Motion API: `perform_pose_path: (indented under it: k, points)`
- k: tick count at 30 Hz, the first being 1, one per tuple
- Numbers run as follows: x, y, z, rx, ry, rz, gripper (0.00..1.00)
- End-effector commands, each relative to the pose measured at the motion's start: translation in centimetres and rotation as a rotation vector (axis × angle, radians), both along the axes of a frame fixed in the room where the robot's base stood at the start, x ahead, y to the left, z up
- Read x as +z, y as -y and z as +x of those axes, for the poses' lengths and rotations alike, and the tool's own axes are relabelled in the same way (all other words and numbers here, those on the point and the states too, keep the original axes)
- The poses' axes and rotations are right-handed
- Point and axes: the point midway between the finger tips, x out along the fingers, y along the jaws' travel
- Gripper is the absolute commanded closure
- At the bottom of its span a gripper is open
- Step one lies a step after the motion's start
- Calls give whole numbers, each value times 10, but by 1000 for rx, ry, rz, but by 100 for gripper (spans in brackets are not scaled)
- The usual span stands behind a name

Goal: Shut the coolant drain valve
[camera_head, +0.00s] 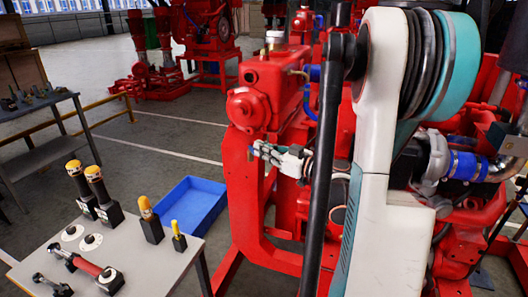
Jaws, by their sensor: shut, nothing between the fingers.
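The red pumpset (258,75) stands in the middle of the view, with a rounded red housing on its front left. My gripper (256,149) is shut just below this housing, its fingers pointing left. A small brass and blue fitting (250,154) shows at the fingertips; it may be the coolant drain valve, but it is too small to tell its handle position. I cannot tell whether the fingers touch it. My white and teal arm hides much of the pumpset to the right.
A blue tray (190,206) lies on the floor left of the pumpset frame. A grey table (150,262) at the front left holds several yellow-topped tools and a red-handled part. A yellow rail (108,101) and another bench (40,108) stand farther left.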

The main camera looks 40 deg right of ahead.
Motion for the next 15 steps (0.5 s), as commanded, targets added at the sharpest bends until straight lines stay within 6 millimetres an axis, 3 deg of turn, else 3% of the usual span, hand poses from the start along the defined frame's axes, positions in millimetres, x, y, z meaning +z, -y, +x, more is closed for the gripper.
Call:
perform_pose_path:
  k: [4, 15]
  points:
    - [0, -7, 2, -85, 0, 0, 100]
    - [-1, -21, 11, -78, 0, 0, 100]
